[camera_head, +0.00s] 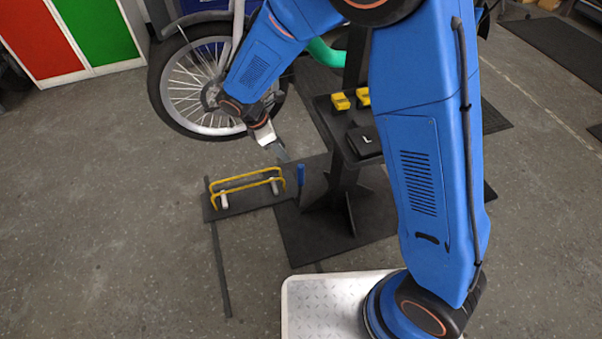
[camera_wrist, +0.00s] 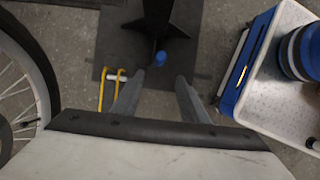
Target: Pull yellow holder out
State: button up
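The yellow holder (camera_head: 246,178), a pair of yellow bars on light grey supports, sits at the top of a dark plate (camera_head: 243,206) low near the floor, left of a black stand. It also shows partly in the wrist view (camera_wrist: 101,90), left of my fingers.
The bike's front wheel (camera_head: 167,89) stands behind the plate. The black stand (camera_head: 346,190) carries a tray with yellow blocks (camera_head: 341,101) and a black box (camera_head: 364,141). Red and green cabinets (camera_head: 107,32) stand at the back left. Floor at the left is clear.

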aim_at(301, 173)
jog(key=x, duration=1.7)
jog(key=shift+f, duration=0.1)
grip_shut()
